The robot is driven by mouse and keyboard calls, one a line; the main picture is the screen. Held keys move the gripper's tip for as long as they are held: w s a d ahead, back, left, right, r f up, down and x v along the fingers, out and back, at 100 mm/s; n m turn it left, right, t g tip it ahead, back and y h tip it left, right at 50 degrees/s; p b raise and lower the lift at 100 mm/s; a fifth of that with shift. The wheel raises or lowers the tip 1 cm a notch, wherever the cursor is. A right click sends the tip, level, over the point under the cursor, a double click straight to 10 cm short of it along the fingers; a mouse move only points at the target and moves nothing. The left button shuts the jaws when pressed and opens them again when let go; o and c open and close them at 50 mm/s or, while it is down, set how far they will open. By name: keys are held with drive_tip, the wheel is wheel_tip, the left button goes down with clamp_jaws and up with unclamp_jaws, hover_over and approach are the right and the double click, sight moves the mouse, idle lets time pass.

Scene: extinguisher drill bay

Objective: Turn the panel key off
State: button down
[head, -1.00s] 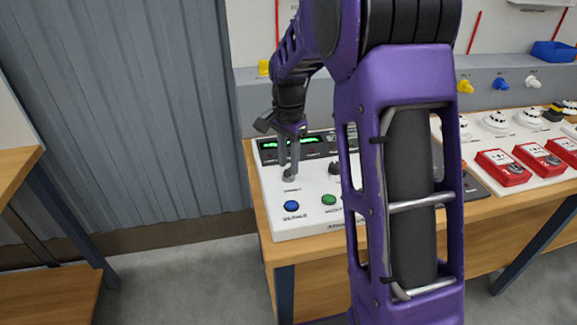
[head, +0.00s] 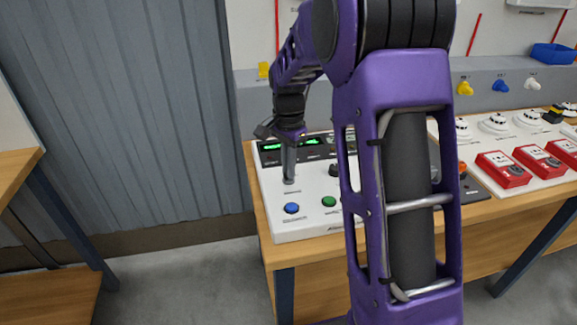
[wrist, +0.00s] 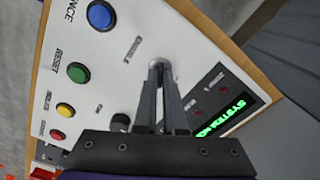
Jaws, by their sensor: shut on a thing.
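The white control panel (head: 310,218) lies on a wooden bench; it also shows in the wrist view (wrist: 205,50). My gripper (head: 289,178) points down at the panel's left part, below the green-lit display (head: 291,144). In the wrist view my gripper (wrist: 160,72) has its fingers close together at the key switch, shut on the key. Only a small grey, round bit of the key switch (wrist: 158,62) shows at the fingertips. The key itself is mostly hidden, so its exact angle cannot be told.
A blue button (head: 291,208), a green button (head: 329,201) and a black knob (head: 334,170) are close to my gripper. The wrist view also shows a yellow button (wrist: 65,110). Red call points (head: 503,168) stand further right.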

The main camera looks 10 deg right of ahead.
drive_tip(key=shift+n, duration=0.3)
drive_tip(key=n+p, duration=0.2)
drive_tip(key=n, duration=0.3)
drive_tip(key=shift+r, duration=0.1)
drive_tip(key=n+p, duration=0.1)
drive_tip(key=n, duration=0.5)
drive_tip(key=shift+n, duration=0.3)
idle(0.4)
drive_tip(key=c, duration=1)
unclamp_jaws()
